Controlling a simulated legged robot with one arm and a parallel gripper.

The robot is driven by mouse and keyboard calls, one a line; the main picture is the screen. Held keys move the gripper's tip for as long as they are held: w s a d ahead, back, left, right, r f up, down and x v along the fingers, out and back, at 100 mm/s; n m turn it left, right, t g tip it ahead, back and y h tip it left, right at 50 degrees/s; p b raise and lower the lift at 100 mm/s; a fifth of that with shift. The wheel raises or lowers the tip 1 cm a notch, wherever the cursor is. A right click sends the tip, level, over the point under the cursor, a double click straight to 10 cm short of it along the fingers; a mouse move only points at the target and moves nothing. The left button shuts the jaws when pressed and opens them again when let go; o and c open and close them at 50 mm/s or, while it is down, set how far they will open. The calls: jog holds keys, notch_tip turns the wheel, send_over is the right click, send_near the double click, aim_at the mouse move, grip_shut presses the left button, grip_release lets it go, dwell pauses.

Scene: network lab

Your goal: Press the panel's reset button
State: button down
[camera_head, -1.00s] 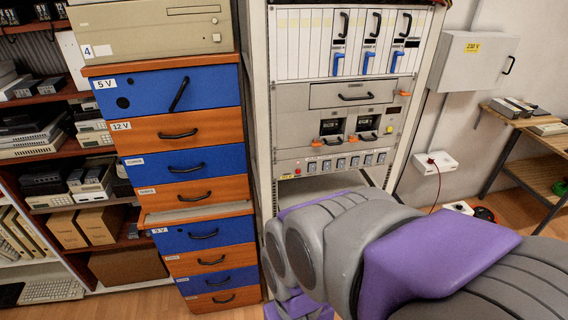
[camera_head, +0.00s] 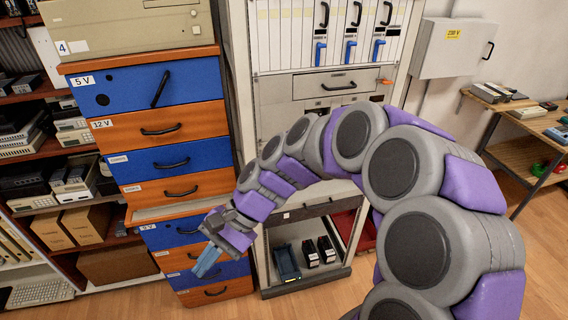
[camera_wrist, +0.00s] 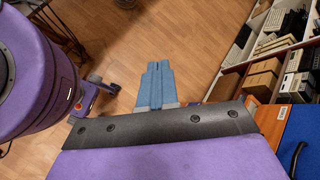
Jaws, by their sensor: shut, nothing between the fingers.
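The rack panel (camera_head: 275,95) stands upright in the middle of the head view. My purple and grey arm crosses in front of its lower part, hiding the strip of small switches and buttons. I cannot make out the reset button in either current view. My gripper (camera_head: 207,262), with blue fingers, is low and left of the rack, in front of the blue and orange drawers. It is well apart from the panel. In the wrist view my gripper (camera_wrist: 158,72) is shut and empty, pointing over bare wooden floor.
The drawer stack (camera_head: 168,130) stands close left of the rack. A blue bin (camera_head: 286,262) and black units (camera_head: 318,251) sit in the rack's open bottom. A grey wall box (camera_head: 447,48) and wooden bench (camera_head: 530,122) are at right. Shelves fill the left.

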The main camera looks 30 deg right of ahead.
jog(key=w+d+f+m+t+y, duration=0.15)
jog(key=w+d+m+t, duration=0.25)
jog(key=w+d+m, duration=0.4)
jog(key=w+d+f+m+t+y, duration=0.1)
jog(key=w+d+m+t+y, duration=0.35)
jog(key=w, duration=0.55)
jog(key=w+d+f+m+t+h, duration=0.1)
jog(key=d+f+m+t+h, duration=0.1)
jog(key=d+f+m, duration=0.2)
jog(key=w+d+f+m+t+h+p, duration=0.1)
jog(key=d+f+m, duration=0.3)
jog(key=d, duration=0.7)
jog(key=w+d+f+m+t+h, duration=0.1)
jog(key=d+f+m+t+h, duration=0.2)
jog(key=d+m, duration=0.3)
jog(key=shift+w+d+f+t+h, duration=0.15)
jog(key=shift+d+f+t+h, duration=0.2)
jog(key=shift+d+f+h, duration=0.25)
jog(key=shift+m, duration=0.25)
jog(key=w+d+b, duration=0.1)
jog(key=w+d, duration=0.1)
jog(key=w, duration=0.6)
jog(key=shift+w+b, duration=0.3)
jog(key=shift+b, duration=0.1)
